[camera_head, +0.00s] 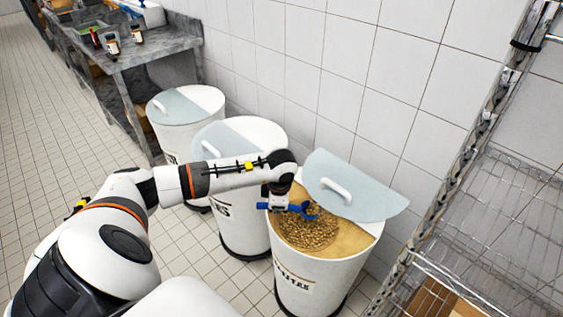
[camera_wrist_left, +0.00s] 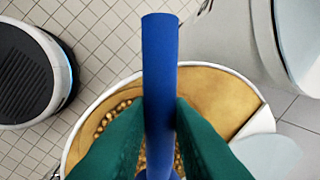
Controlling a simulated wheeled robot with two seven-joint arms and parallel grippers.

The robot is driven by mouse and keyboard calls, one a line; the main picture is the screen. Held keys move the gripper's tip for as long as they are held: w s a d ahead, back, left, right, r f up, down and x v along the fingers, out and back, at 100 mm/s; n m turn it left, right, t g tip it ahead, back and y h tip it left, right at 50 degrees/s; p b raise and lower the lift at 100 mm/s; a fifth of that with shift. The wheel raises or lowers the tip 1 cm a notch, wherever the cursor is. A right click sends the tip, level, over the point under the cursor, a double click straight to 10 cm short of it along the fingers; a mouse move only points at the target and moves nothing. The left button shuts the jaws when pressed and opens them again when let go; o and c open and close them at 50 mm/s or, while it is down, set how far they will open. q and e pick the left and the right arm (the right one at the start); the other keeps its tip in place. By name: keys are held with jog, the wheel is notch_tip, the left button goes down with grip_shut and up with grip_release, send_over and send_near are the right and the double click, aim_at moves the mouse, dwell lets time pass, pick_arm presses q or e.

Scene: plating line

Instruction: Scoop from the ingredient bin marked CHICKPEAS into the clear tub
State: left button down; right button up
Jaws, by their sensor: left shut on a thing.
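The open bin (camera_head: 340,270) stands at right centre in the head view, holding small tan, chickpea-like pieces (camera_head: 306,235). Its label (camera_head: 294,281) is only partly legible. My left gripper (camera_head: 279,204) is over the bin mouth, shut on a blue scoop (camera_head: 296,207). In the left wrist view, green fingers (camera_wrist_left: 160,125) clasp the scoop's blue handle (camera_wrist_left: 160,50), with the bin rim (camera_wrist_left: 82,122) below. The scoop head is near the pieces; whether it is loaded is unclear. The clear tub is not seen. My right gripper is out of view.
A pale half-lid (camera_head: 370,194) with a handle covers the bin's back. Two similar bins, a middle one (camera_head: 240,228) and a far one (camera_head: 180,137), stand leftward. A wire rack (camera_head: 490,215) is right; a counter (camera_head: 150,52) is far left.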

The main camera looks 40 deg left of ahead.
pick_arm(q)
jog(key=shift+s+a+r+t+h+p, duration=0.15)
jog(key=shift+r, duration=0.45)
jog(key=shift+s+a+r+t+h+p, duration=0.1)
jog(key=shift+a+r+t+h+p, duration=0.05)
jog(key=shift+r, duration=0.4)
